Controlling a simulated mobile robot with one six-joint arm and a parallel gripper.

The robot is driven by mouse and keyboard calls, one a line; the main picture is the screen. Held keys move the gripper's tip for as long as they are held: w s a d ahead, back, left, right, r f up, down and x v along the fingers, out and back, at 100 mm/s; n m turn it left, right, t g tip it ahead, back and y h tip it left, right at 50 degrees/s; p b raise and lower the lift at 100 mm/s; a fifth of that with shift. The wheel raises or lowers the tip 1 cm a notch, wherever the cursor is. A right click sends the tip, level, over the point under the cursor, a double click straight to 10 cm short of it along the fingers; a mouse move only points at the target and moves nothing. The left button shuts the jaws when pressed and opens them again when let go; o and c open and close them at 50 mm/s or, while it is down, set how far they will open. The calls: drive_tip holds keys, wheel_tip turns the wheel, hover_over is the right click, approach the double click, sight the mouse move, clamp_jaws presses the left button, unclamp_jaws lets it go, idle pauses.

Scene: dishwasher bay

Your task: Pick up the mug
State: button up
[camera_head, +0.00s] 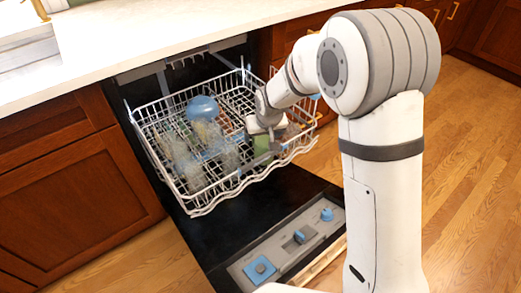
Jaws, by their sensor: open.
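My white arm reaches from the right over the pulled-out dishwasher rack (205,209). My gripper (268,128) is open, low over the right part of the rack, with its fingers partly hidden by my own wrist. A green item (262,146) sits in the rack just under and beside the gripper; it may be the mug, but its shape is mostly hidden. A rounded blue dish (203,108) lies in the rack to the left of the gripper, apart from it. I cannot tell for sure which item is the mug.
Several clear glasses (190,165) stand in the left of the rack. The open dishwasher door (225,228) lies below the rack, with a grey dispenser panel (290,248). A white counter (110,45) runs above on the left. Wooden floor (470,180) is clear on the right.

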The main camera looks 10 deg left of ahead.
sight(264, 140)
drive_tip(key=x, duration=0.2)
drive_tip(key=b+x, duration=0.1)
drive_tip(key=x, duration=0.3)
drive_tip(key=shift+w+d+f+b, duration=0.15)
drive_tip(key=shift+w+d+b, duration=0.15)
drive_tip(key=shift+w+b, duration=0.1)
drive_tip(key=c, duration=1)
wheel_tip(264, 140, up, 10)
drive_tip(key=p, duration=0.2)
drive_tip(key=shift+p, duration=0.4)
drive_tip(key=shift+c, duration=0.2)
